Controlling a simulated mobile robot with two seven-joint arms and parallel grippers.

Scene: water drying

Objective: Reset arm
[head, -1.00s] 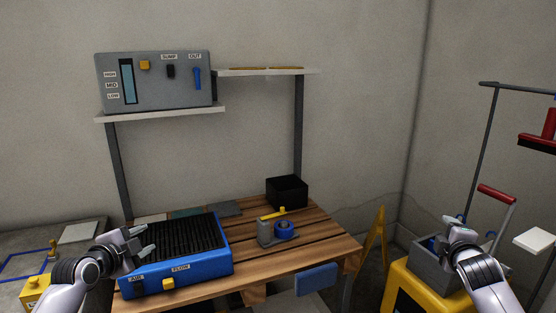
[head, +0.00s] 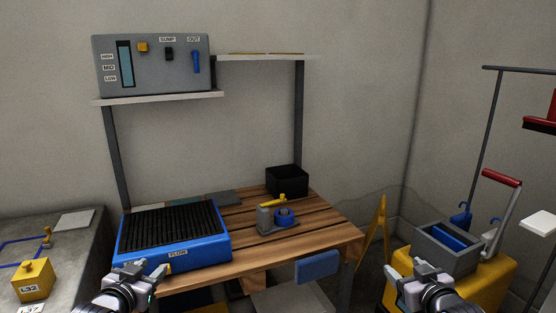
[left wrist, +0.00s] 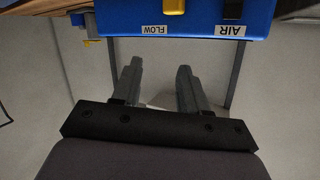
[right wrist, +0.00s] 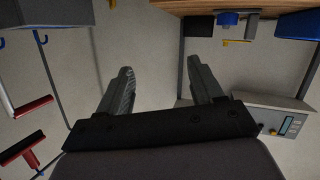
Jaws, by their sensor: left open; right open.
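My left gripper (head: 146,272) is low in the head view, in front of the blue dryer unit (head: 190,256) with its black ribbed top. In the left wrist view its two fingers (left wrist: 157,82) are apart with nothing between them. The unit's front, with FLOW and AIR labels, shows above them.
A wooden table (head: 330,235) carries the blue unit, a tape dispenser (head: 276,215) and a black box (head: 287,181). A grey control panel (head: 150,65) sits on a shelf above. A yellow L32 block (head: 33,280) is at the far left. A yellow floor sign (head: 377,235) stands right of the table.

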